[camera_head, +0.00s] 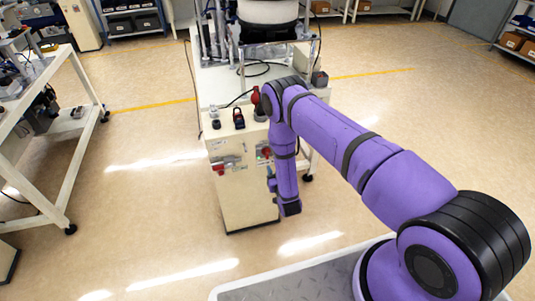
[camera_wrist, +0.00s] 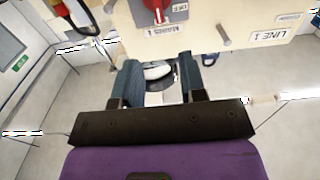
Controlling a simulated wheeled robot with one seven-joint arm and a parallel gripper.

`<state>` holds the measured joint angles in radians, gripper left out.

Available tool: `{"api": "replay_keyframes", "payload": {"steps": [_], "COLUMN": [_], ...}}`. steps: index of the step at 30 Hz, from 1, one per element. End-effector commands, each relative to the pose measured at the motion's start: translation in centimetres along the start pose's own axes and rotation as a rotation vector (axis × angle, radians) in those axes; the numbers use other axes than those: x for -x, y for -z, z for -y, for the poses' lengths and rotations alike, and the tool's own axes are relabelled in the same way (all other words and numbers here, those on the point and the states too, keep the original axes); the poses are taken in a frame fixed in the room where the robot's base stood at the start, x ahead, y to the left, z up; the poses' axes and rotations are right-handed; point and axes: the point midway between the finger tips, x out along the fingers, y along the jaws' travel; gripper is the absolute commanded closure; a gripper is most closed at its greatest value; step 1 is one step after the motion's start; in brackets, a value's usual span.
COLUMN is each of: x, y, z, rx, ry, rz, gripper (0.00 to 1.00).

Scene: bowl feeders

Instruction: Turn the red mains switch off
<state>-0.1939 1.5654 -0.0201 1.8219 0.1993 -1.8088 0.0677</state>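The red mains switch (camera_wrist: 157,8) shows at the top edge of the wrist view, on the cream cabinet face, partly cut off by the frame. Small labels sit beside it. The cream cabinet (camera_head: 241,198) stands in the middle of the head view. Small red parts show on its front, but I cannot tell there which is the mains switch. My gripper (camera_wrist: 158,64) has its two blue-grey fingers apart, with nothing held between them. It is below the switch in the wrist picture, apart from it. In the head view my arm hangs before the cabinet's right side and hides part of it.
A LINE 1 label (camera_wrist: 286,34) and a metal peg (camera_wrist: 223,35) are on the cabinet face. A padlock-like dark item (camera_head: 238,118) stands on the cabinet top. A white workbench (camera_head: 75,150) is at the left. The floor between bench and cabinet is clear.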

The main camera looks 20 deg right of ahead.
Motion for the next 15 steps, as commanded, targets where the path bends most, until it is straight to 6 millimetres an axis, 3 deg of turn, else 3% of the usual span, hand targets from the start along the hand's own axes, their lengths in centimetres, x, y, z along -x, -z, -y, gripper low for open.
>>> {"api": "replay_keyframes", "payload": {"steps": [15], "x": [-8.2], "y": [0.2], "z": [0.0], "rx": [-0.001], "ry": [0.0], "rz": [-0.002], "gripper": [0.62]}}
